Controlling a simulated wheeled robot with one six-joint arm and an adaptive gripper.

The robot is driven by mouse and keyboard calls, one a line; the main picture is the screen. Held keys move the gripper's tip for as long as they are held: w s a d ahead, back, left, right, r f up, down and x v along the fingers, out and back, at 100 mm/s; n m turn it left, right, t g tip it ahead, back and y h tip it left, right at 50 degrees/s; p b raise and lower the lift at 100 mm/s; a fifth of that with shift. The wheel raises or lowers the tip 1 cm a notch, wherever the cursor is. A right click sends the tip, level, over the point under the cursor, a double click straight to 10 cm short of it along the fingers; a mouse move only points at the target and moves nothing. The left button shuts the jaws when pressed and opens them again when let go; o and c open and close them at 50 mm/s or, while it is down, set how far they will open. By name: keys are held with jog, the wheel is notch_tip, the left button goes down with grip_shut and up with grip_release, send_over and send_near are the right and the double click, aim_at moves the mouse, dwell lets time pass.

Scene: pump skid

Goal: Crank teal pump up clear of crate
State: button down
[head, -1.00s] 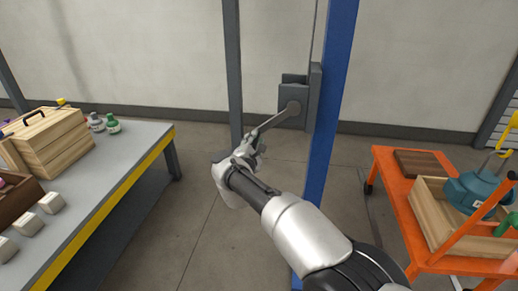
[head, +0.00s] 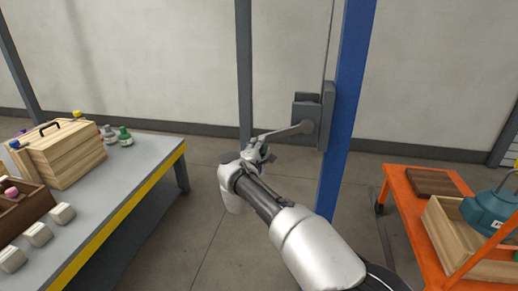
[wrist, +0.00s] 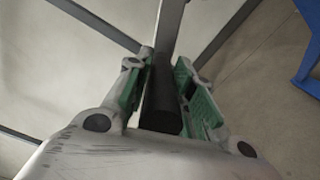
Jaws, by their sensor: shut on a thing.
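The winch box (head: 312,115) is grey and fixed to the blue post (head: 350,95). Its crank arm (head: 287,132) reaches left and slightly down from the hub. My gripper (head: 260,154) is at the outer end of the crank. In the wrist view my gripper (wrist: 164,95) has its green-padded fingers on both sides of the dark crank handle (wrist: 160,108), shut on it. The teal pump (head: 490,210) is at the right edge, partly cut off. It sits at the wooden crate (head: 450,240), its lower part hidden behind the crate wall.
A grey workbench (head: 150,155) with a yellow edge stands at left, holding a wooden box (head: 70,155), bottles and white blocks. Open floor lies between bench and post.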

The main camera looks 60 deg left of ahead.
jog(key=c, duration=1.3)
grip_release()
jog(key=shift+r, duration=0.2)
jog(key=shift+o, duration=0.5)
jog(key=shift+f, duration=0.15)
notch_tip(320, 180, up, 10)
jog(key=shift+r, duration=0.15)
